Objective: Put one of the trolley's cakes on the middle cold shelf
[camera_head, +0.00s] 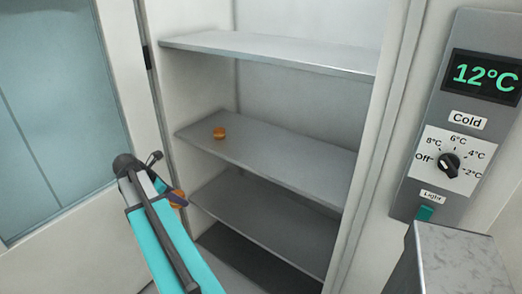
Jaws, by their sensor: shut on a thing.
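My gripper (179,193) is at the left front of the open cold cabinet, beside the left end of the shelves. It is shut on a small orange-brown cake (178,199), which is mostly hidden by my arm. The trolley is not clearly in view.
An upper shelf (270,51) and a lower shelf (270,222) are empty. A glass-paned door (60,120) stands at the left. A control panel (455,120) at the right reads 12°C. A marbled grey block (460,262) stands at the lower right.

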